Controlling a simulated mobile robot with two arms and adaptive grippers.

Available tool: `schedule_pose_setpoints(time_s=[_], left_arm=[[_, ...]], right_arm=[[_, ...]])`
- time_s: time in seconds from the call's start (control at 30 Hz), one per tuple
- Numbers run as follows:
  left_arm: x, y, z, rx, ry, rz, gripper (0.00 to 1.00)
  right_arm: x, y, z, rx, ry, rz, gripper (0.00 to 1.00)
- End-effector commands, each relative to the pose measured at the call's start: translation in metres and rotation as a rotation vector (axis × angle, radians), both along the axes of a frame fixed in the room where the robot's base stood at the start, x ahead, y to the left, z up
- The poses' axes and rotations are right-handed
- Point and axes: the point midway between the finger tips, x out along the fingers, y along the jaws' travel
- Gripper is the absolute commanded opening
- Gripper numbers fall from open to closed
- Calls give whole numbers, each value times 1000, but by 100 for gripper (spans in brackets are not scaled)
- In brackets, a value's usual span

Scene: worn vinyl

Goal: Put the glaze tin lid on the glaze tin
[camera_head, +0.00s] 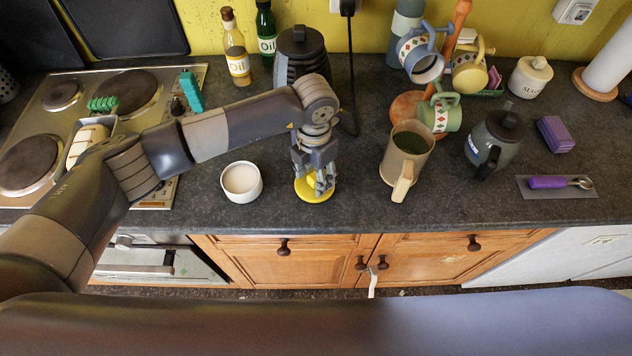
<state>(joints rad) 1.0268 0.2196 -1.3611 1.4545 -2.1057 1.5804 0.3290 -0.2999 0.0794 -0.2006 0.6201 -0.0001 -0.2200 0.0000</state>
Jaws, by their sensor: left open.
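The yellow round disc (309,196), which looks like the glaze tin lid, lies flat on the dark worktop near its front edge. My left gripper (321,187) is open, pointing down right over the lid and hiding part of it. Whether the fingers touch the lid I cannot tell. A small white round open container (241,192), which looks like the glaze tin, stands upright to the left of the lid, with clear worktop between them. My right gripper is not in view.
A tan mug (406,158) with dark liquid stands right of the gripper. A dark teapot (492,143), mug tree (456,28) and purple-handled tool (547,182) are further right. The hob (60,130) is left; a black kettle (300,58) and oil bottles (235,48) stand behind.

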Motion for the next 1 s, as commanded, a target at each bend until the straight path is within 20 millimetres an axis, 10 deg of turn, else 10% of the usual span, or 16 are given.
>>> schedule_pose_setpoints(time_s=[0.73, 1.0], left_arm=[[0, 0, 1, 0, 0, 0, 47], [0, 0, 0, 0, 0, 0, 0]], right_arm=[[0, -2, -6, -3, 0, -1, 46], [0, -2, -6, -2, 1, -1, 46]])
